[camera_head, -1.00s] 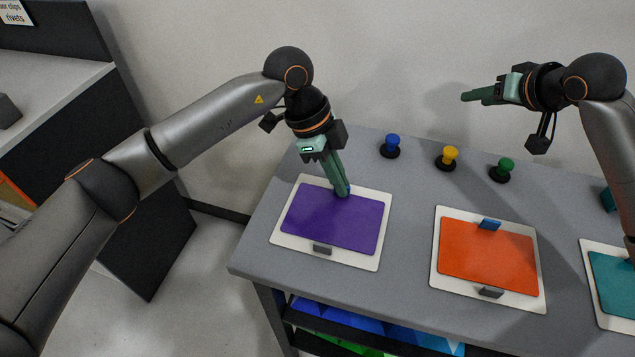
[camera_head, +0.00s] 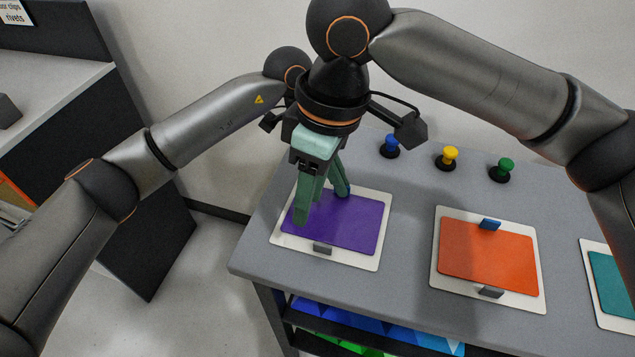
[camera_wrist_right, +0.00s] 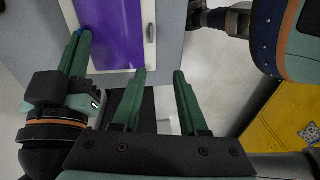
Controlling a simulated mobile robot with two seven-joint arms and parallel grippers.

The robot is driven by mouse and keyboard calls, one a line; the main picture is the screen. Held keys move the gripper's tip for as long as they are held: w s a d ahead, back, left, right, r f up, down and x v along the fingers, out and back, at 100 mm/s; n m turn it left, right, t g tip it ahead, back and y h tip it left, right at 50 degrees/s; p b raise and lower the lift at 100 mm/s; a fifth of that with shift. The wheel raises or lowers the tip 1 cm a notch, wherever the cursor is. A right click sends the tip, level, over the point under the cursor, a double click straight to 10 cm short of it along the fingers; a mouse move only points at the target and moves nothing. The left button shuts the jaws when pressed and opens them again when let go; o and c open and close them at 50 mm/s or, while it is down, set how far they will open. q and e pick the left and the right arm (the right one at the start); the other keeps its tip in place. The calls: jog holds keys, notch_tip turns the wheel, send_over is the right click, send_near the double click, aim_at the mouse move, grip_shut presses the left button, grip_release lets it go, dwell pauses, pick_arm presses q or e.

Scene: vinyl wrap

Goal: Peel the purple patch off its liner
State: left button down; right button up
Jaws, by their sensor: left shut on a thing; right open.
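The purple patch (camera_head: 350,225) lies flat on its white liner (camera_head: 384,228) at the left of the grey table. A grey tab (camera_head: 322,249) sits at the liner's front edge. My left gripper (camera_head: 343,188) is shut on the blue tab (camera_head: 349,188) at the patch's back edge, which it mostly hides. My right gripper (camera_head: 309,210) is open and empty, over the left part of the patch in the head view. In the right wrist view its open fingers (camera_wrist_right: 160,73) show apart, with the purple patch (camera_wrist_right: 108,30) and grey tab (camera_wrist_right: 150,33) beyond them.
An orange patch (camera_head: 485,255) on a liner lies to the right, and a teal patch (camera_head: 612,280) at the right edge. Blue (camera_head: 391,143), yellow (camera_head: 447,157) and green (camera_head: 502,168) knobs stand along the back. My two arms are close together above the purple patch.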

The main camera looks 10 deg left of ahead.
aim_at(318, 243)
jog(key=shift+n+t+h, duration=0.4)
jog(key=shift+n+h, duration=0.2)
jog(key=shift+h, duration=0.3)
jog(key=f, duration=0.7)
jog(key=d+f, duration=0.1)
jog(key=f, duration=0.2)
jog(key=shift+w+f, duration=0.1)
jog(key=shift+f, duration=0.2)
grip_shut()
dwell(1.2)
pick_arm(q)
jog(key=shift+r, duration=0.7)
dwell(0.5)
jog(key=shift+r, duration=3.4)
